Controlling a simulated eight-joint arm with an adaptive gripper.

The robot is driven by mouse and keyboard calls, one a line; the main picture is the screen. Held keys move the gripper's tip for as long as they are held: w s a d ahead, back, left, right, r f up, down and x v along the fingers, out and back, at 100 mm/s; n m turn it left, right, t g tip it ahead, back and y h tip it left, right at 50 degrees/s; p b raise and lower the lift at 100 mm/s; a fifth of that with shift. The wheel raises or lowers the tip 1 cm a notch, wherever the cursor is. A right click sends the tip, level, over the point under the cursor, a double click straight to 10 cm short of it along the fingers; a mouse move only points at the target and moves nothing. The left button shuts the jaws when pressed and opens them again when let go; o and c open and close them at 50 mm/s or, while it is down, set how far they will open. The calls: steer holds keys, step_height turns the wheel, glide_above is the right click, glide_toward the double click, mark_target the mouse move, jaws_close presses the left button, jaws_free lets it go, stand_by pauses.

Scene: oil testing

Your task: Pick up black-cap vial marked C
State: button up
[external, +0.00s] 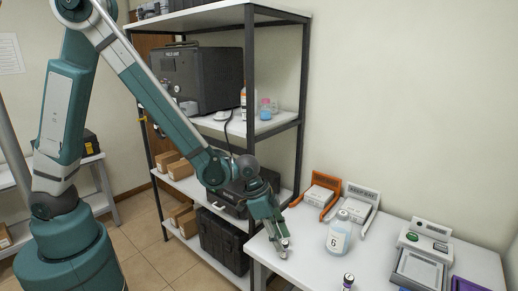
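A small vial (347,282) with a dark cap stands at the table's front edge, cut off by the bottom of the picture. Its marking is too small to read, so I cannot tell whether it is the vial marked C. My gripper (283,245) points down over the left corner of the white table (305,248), left of and behind that vial and apart from it. A small pale shape shows at the fingertips; I cannot tell whether it is a fingertip or a held thing.
A white device (420,262) and a purple item (467,285) are at right. A shelf rack (250,75) stands behind my arm.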

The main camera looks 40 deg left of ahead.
steer(key=shift+d+f, duration=0.1)
steer(key=shift+f, duration=0.1)
stand_by(0.3)
steer(key=shift+b+x, duration=0.45)
steer(key=shift+x, duration=2)
steer(key=c, duration=0.9)
